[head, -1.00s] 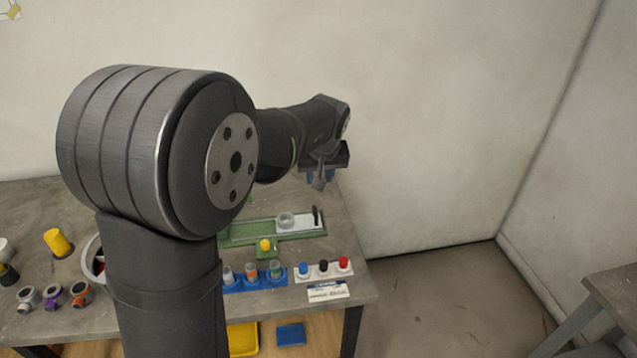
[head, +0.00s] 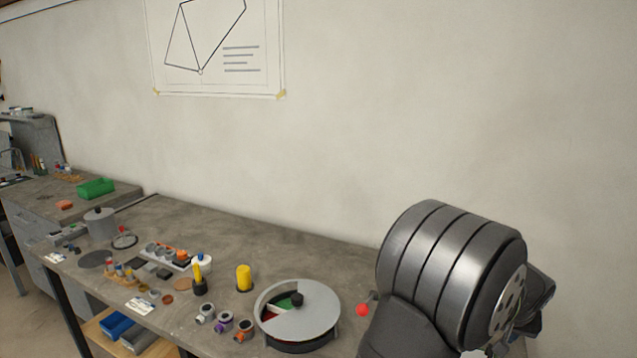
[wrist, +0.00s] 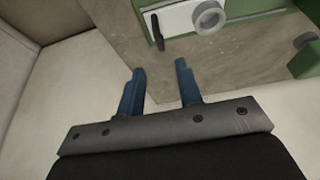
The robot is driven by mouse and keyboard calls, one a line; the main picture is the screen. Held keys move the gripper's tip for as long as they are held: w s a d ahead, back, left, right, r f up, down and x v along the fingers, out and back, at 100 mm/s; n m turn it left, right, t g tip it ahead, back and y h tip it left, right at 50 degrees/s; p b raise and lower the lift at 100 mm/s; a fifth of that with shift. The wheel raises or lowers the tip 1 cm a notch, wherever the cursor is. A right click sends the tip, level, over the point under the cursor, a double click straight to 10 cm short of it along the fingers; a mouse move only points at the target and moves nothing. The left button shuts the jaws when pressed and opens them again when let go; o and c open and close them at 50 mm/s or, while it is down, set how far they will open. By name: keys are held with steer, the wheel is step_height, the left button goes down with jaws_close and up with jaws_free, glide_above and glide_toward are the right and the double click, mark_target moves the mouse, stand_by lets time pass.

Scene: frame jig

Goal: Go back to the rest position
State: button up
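My gripper (wrist: 157,85) shows in the wrist view with its two blue fingers apart and nothing between them. It is above the bench, near its edge. Beyond the fingers is the green jig (wrist: 262,14) with a white plate (wrist: 180,18), a grey ring (wrist: 208,17) and a thin black upright piece (wrist: 157,31). In the head view my arm fills the lower right, and the gripper fingers are hidden behind it or out of frame.
In the head view a round tray with a grey lid (head: 318,312) stands beside my arm. A yellow cylinder (head: 244,278), several small ringed parts and a grey pot (head: 100,222) stand further left on the bench (head: 290,248). A green bin (head: 95,188) is at the far left.

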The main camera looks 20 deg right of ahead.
steer(key=x, duration=0.8)
steer(key=shift+f, duration=0.1)
steer(key=v, duration=1.7)
steer(key=shift+x, duration=8.55)
steer(key=shift+w+a, duration=0.25)
